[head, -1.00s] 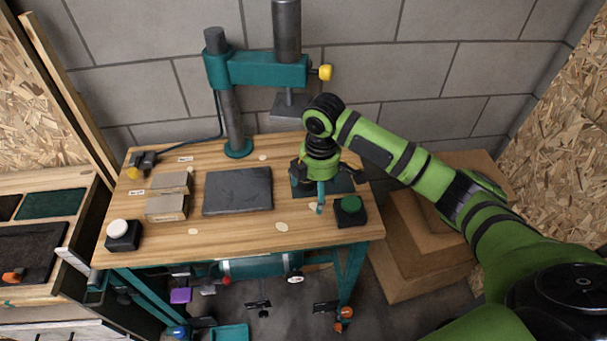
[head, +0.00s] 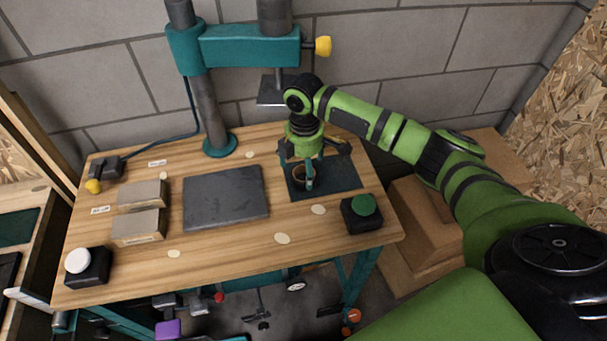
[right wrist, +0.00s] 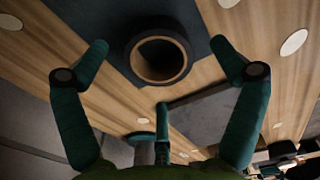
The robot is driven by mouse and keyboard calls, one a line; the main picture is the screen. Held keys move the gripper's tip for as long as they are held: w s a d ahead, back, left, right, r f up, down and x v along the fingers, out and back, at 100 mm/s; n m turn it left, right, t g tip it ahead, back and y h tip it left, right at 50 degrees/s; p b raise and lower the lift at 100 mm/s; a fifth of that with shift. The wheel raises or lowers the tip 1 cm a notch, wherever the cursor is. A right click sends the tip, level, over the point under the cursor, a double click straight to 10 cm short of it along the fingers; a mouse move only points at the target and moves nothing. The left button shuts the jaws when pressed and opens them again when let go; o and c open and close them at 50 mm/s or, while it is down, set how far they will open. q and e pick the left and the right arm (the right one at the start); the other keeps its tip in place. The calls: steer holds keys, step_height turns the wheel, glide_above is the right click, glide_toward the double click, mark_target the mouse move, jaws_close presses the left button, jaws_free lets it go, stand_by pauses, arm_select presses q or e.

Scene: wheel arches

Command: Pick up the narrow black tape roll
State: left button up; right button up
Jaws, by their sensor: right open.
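The black tape roll (head: 299,177) lies on a dark teal mat (head: 341,178) at the right of the wooden table. In the right wrist view the roll (right wrist: 186,60) is a dark ring with a brown core, its open hole facing the camera. My right gripper (head: 313,164) is over the mat, fingers pointing down and partly covering the roll. In the right wrist view the spread fingers of this gripper (right wrist: 160,66) stand on either side of the roll, with clear gaps and nothing held. My left gripper is not in view.
A press column (head: 206,110) with a teal arm stands behind. A dark slab (head: 226,197), two tan blocks (head: 139,225), a green button box (head: 361,212) and a white button box (head: 88,266) are on the table (head: 225,250). Cardboard boxes (head: 425,215) stand right of it.

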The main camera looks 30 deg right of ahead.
step_height(320, 180, down, 3)
steer(key=shift+w, duration=0.1)
steer(key=c, duration=1.2)
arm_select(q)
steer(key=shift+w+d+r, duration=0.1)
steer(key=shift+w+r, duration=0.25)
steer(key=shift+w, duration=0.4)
arm_select(e)
steer(key=o, duration=1.2)
